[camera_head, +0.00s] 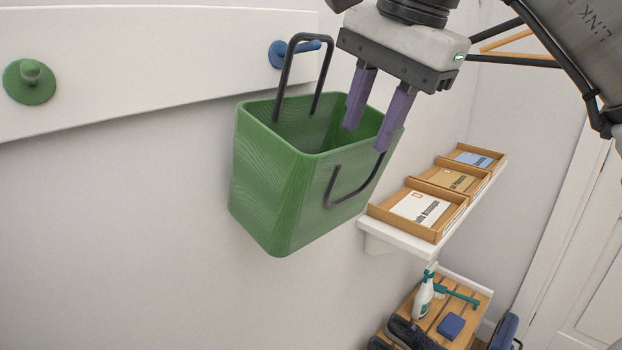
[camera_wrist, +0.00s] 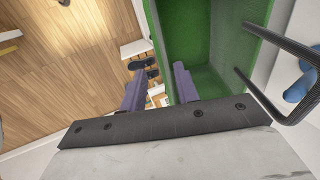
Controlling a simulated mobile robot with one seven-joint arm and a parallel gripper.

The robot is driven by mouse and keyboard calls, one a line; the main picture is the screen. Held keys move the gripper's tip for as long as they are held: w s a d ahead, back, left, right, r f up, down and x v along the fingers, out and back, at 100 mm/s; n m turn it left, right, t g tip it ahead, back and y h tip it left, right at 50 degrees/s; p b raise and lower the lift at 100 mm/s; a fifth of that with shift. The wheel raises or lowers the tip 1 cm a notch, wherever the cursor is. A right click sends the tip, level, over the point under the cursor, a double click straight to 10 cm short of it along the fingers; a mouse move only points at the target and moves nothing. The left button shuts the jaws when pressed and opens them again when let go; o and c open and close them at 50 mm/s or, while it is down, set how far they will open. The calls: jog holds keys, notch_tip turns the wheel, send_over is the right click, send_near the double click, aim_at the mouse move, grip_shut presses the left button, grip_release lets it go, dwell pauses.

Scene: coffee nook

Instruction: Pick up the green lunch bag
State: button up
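The green lunch bag (camera_head: 290,190) is an open-topped box with two dark handles. It hangs tilted against the wall, its back handle (camera_head: 285,80) at the blue peg (camera_head: 310,46). The front handle (camera_head: 335,195) hangs down over the side facing the camera. My gripper (camera_head: 368,138) is open at the bag's right end, fingers pointing down. In the wrist view, my gripper (camera_wrist: 158,80) has one purple finger over the inside of the bag (camera_wrist: 198,40) and the other outside its rim. I cannot tell whether either finger touches the bag.
A green peg (camera_head: 30,80) sits on the white wall board (camera_head: 120,60). A white shelf (camera_head: 395,235) with wooden trays (camera_head: 420,208) is to the right. Below it, a slatted bench (camera_head: 460,315) holds a spray bottle (camera_head: 424,292), a brush and dark shoes (camera_head: 410,333).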

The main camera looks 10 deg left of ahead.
aim_at(348, 170)
jog(key=p+x, duration=0.1)
jog(key=x, duration=0.7)
jog(key=shift+w+a+f, duration=0.15)
jog(key=shift+a+f, duration=0.1)
jog(key=shift+f, duration=0.05)
grip_shut()
